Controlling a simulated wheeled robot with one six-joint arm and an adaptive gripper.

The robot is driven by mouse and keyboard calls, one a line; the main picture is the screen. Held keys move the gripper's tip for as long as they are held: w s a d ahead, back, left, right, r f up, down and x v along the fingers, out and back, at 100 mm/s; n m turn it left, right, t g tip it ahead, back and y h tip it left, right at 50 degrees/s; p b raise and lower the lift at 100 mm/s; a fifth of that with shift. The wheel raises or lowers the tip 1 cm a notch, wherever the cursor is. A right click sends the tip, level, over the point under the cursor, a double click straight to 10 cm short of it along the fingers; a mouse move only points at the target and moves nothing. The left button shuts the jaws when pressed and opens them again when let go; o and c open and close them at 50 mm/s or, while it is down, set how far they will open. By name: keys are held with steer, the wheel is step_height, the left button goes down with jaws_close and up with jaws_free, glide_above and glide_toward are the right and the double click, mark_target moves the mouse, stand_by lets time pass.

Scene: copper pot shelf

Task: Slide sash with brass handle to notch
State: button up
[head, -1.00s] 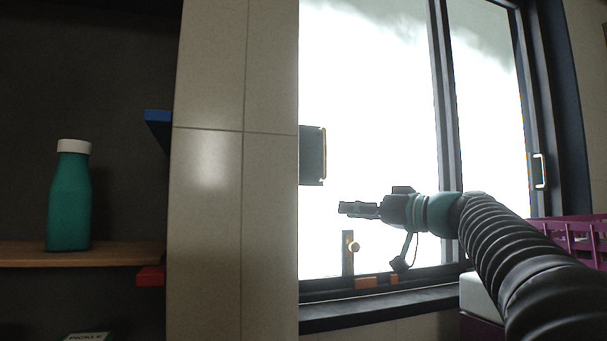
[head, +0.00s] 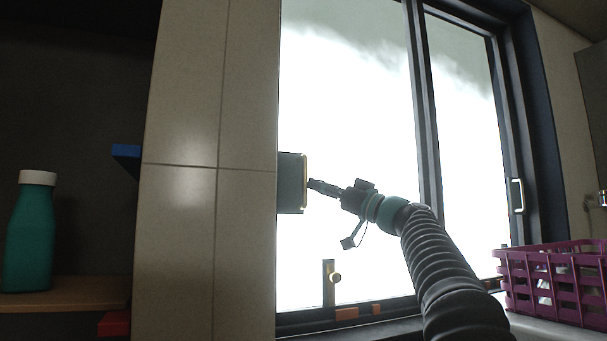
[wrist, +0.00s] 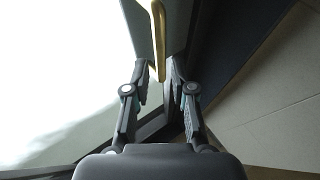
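The brass handle (head: 306,183) stands upright on the edge of a dark block (head: 291,184) at the left of the window, by the tiled wall. In the wrist view the brass handle (wrist: 158,38) runs down between my fingertips. My gripper (head: 312,185) is at the handle; its fingers (wrist: 157,75) are apart on either side of the bar. Contact cannot be told. The glass sash (head: 350,130) is bright and framed in dark metal. Two orange blocks (head: 347,313) sit on the lower track with a small gap between them.
A brass knob on an upright plate (head: 330,285) stands below my gripper. Another pale handle (head: 516,195) is on the right frame. A purple basket (head: 550,285) stands at the right. A tiled wall (head: 190,200) and a shelf with a green bottle (head: 32,235) are at the left.

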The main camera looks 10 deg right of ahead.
steer(key=shift+p+x, duration=0.85)
steer(key=shift+x, duration=1.55)
jaws_close()
